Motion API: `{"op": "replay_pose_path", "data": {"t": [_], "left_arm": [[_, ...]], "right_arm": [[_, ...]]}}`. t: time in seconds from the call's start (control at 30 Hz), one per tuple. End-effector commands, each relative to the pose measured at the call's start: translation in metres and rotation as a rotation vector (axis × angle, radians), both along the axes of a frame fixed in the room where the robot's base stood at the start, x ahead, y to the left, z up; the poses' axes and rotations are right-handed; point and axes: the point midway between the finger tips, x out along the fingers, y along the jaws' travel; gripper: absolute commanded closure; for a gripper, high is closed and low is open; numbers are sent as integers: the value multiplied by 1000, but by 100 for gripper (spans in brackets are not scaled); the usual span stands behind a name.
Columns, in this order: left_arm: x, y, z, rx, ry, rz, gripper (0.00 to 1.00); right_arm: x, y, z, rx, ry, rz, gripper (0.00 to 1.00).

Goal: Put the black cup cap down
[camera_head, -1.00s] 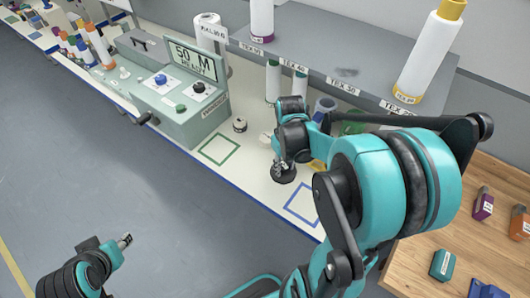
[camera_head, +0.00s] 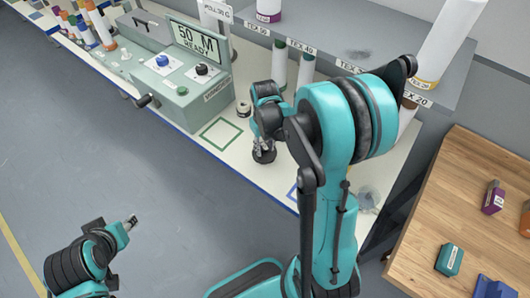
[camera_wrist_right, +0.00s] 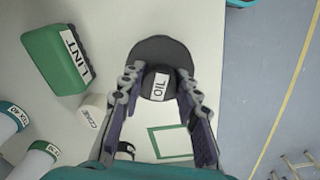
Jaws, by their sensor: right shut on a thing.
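The black cup cap (camera_wrist_right: 152,54), a dark round piece with a white OIL label, sits between the fingers of my right gripper (camera_wrist_right: 158,88) in the wrist view. In the head view the cap (camera_head: 264,156) shows as a dark disc under my right gripper (camera_head: 262,144), over the white bench, just right of the green square outline (camera_head: 221,134). The gripper is shut on it. I cannot tell if the cap touches the bench. My left gripper (camera_head: 129,222) is low at the left over the floor, away from the bench; its jaws are too small to read.
A green LINT block (camera_wrist_right: 58,58) lies near the cap. A blue outline (camera_head: 292,190) is partly hidden by my arm. The green outline's inside is clear.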

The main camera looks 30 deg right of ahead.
Motion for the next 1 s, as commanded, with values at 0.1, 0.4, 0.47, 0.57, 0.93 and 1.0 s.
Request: {"op": "replay_pose_path", "data": {"t": [0.1, 0.4, 0.47, 0.57, 0.93, 1.0], "left_arm": [[0, 0, -10, 0, 0, 0, 60], [0, 0, -11, 0, 0, 0, 60], [0, 0, -12, 0, 0, 0, 60], [0, 0, -16, 0, 0, 0, 60], [0, 0, -14, 0, 0, 0, 60], [0, 0, -11, 0, 0, 0, 60]], "right_arm": [[0, 0, -23, 0, 0, 0, 100], [0, 0, -28, 0, 0, 0, 100], [0, -1, -30, 0, 0, 0, 100], [0, -1, -34, 0, 0, 0, 100], [0, -1, -31, 0, 0, 0, 47], [0, -1, -29, 0, 0, 0, 47]]}}
